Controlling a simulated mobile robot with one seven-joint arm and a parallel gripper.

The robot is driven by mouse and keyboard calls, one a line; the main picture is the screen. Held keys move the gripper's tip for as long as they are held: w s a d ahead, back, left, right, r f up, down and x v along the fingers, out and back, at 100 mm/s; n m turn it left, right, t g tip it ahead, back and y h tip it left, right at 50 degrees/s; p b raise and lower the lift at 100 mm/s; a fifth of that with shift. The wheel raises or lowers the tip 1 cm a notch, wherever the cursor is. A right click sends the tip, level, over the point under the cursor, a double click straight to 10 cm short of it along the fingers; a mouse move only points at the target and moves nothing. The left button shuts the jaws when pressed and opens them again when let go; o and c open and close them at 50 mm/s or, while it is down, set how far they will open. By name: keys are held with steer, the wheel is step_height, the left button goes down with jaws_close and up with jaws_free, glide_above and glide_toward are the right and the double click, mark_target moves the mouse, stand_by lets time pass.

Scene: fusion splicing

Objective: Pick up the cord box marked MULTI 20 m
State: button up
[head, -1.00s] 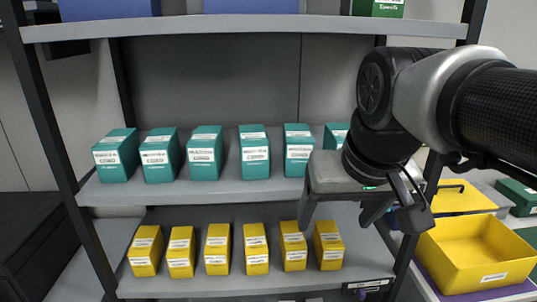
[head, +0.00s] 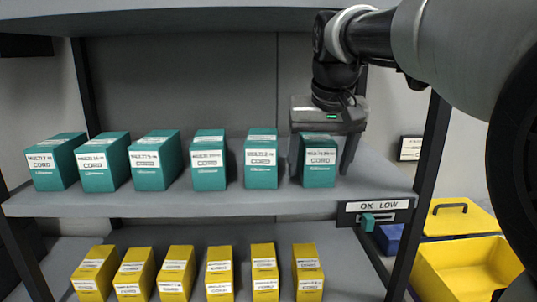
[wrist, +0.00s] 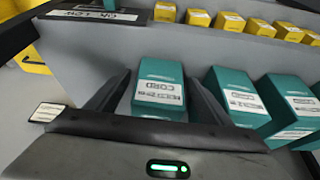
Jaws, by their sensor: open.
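Several teal cord boxes stand in a row on the middle shelf (head: 240,206), each with a white label reading CORD. The rightmost teal box (head: 318,181) has a MULTI label whose length looks like 20 m, but the small print is blurred. My gripper (head: 321,158) is open above this box, pointing down, with one finger on each side of it. In the wrist view the same box (wrist: 159,83) stands between the two spread fingers of my gripper (wrist: 157,92). I cannot tell whether either finger touches it.
The neighbouring teal box (head: 261,171) stands close left of the left finger. Yellow boxes (head: 264,275) line the shelf below. An upper shelf (head: 180,18) hangs above. An OK LOW tag (head: 378,206) is on the shelf edge at right; a yellow bin (head: 450,278) is beyond.

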steer(key=w, duration=0.2)
steer(key=w+f, duration=0.1)
steer(key=w, duration=0.1)
steer(key=shift+w+d+f, duration=0.1)
steer(key=shift+w+d, duration=0.05)
steer(key=shift+w, duration=0.25)
steer(key=c, duration=1.2)
steer(key=shift+c, duration=1)
